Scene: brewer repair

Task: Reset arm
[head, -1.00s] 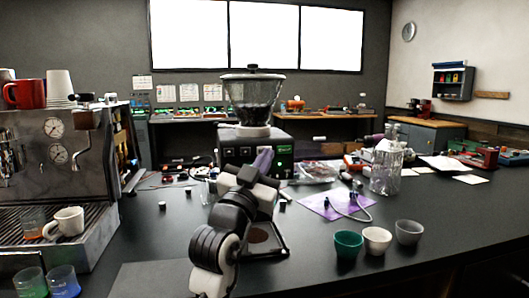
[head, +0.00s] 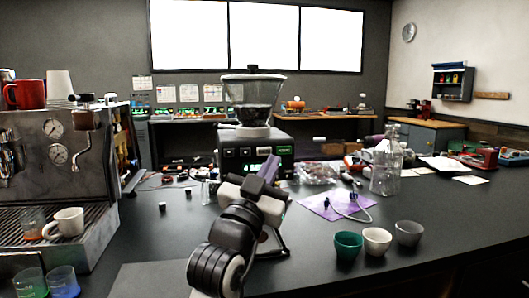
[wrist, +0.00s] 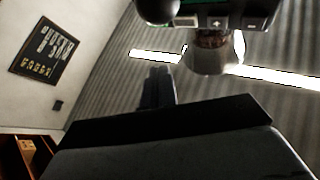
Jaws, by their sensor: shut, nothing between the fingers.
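My gripper (wrist: 158,88) shows in the wrist view with its dark fingers together and nothing between them. In the head view my arm rises from the bottom middle, and its end is in front of the coffee grinder (head: 252,112), partly covering the grinder's front. The wrist camera is tilted up toward the ceiling.
An espresso machine (head: 30,155) stands at left with a white cup (head: 68,222) on its tray. Green, white and grey cups (head: 348,246) stand front right. A glass pitcher (head: 384,178) and a purple mat (head: 325,205) with a cable lie behind them. The counter's left middle is mostly clear.

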